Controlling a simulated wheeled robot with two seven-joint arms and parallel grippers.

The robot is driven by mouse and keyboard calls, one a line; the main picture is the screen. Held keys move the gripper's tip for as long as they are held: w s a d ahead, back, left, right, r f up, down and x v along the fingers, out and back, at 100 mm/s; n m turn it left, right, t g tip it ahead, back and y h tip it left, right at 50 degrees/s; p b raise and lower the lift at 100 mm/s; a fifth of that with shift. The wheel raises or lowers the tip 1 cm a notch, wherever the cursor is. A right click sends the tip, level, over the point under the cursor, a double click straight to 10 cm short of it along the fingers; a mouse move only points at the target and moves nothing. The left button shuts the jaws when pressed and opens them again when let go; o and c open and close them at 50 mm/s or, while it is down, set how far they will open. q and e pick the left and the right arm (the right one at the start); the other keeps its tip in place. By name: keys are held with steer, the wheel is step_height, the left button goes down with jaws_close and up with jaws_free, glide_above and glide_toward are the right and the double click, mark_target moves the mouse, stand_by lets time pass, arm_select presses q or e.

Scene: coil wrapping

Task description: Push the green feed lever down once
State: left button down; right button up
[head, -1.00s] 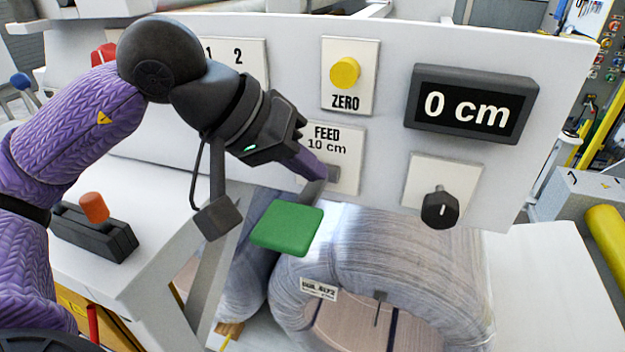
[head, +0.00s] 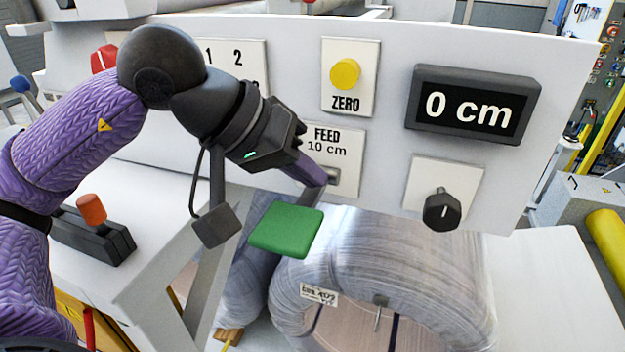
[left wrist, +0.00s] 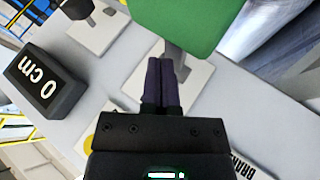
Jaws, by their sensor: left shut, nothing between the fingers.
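The green feed lever (head: 287,230) has a flat green paddle on a grey arm that comes out of the panel under the "FEED 10 cm" label (head: 327,143). The paddle also shows large at the top of the left wrist view (left wrist: 178,25). My left gripper (head: 318,180) is shut and empty. Its purple fingertips are just above the lever's grey arm, behind the paddle. I cannot tell whether they touch the arm. In the left wrist view the closed fingers (left wrist: 162,62) point toward the paddle's edge. My right gripper is not in view.
A display (head: 472,105) reads 0 cm. A yellow ZERO button (head: 345,74) and a black knob (head: 441,209) are on the white panel (head: 385,150). A wrapped coil (head: 400,260) lies below the lever. An orange-topped switch (head: 92,208) stands at the left.

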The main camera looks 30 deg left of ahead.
mark_target(308, 189)
arm_select(q)
steer(key=shift+r, duration=0.1)
steer(key=shift+w+r+p, duration=0.1)
steer(key=shift+r+p, duration=0.8)
steer(key=shift+p, duration=0.05)
step_height(308, 189, up, 5)
steer(key=p, duration=0.5)
steer(key=shift+w+r, duration=0.15)
